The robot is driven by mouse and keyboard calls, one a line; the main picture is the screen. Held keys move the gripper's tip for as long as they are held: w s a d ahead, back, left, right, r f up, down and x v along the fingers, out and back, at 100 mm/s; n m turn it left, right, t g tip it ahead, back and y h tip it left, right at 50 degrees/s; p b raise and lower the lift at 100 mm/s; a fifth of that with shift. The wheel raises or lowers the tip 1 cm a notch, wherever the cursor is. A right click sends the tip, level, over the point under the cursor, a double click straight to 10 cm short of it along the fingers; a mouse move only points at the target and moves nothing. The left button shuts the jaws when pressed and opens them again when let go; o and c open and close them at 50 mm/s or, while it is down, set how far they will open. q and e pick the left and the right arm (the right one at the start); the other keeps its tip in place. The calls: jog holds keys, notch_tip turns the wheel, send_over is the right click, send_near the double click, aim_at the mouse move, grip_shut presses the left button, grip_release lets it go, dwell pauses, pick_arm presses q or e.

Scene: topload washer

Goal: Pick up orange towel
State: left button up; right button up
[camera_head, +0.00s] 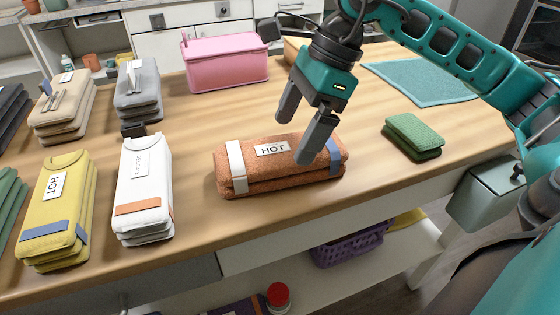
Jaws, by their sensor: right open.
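The orange towel (262,178) lies folded on the wooden table near its front edge. It has a white band on its left, a blue band on its right and a label reading HOT. My right gripper (302,130) hangs over the right part of the towel with its two fingers apart and nothing between them. The near finger overlaps the towel's right half in the picture; I cannot tell whether it touches. My left gripper is not in view.
A white towel stack (145,190) and a yellow one (58,210) lie to the left. A green folded cloth (413,137) is to the right, a pink bin (226,62) behind, and a teal mat (420,82) at the back right. Bare wooden table (375,175) lies right of the towel.

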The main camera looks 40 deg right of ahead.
aim_at(283, 147)
jog(key=shift+a+b+x, duration=0.15)
jog(key=shift+a+x, duration=0.05)
jog(key=shift+x, duration=1.15)
jog(key=shift+a+b+x, duration=0.15)
jog(key=shift+x, duration=1.25)
jog(key=shift+r, duration=0.2)
jog(key=shift+c, duration=0.5)
jog(key=c, duration=0.8)
jog(key=shift+o, duration=0.2)
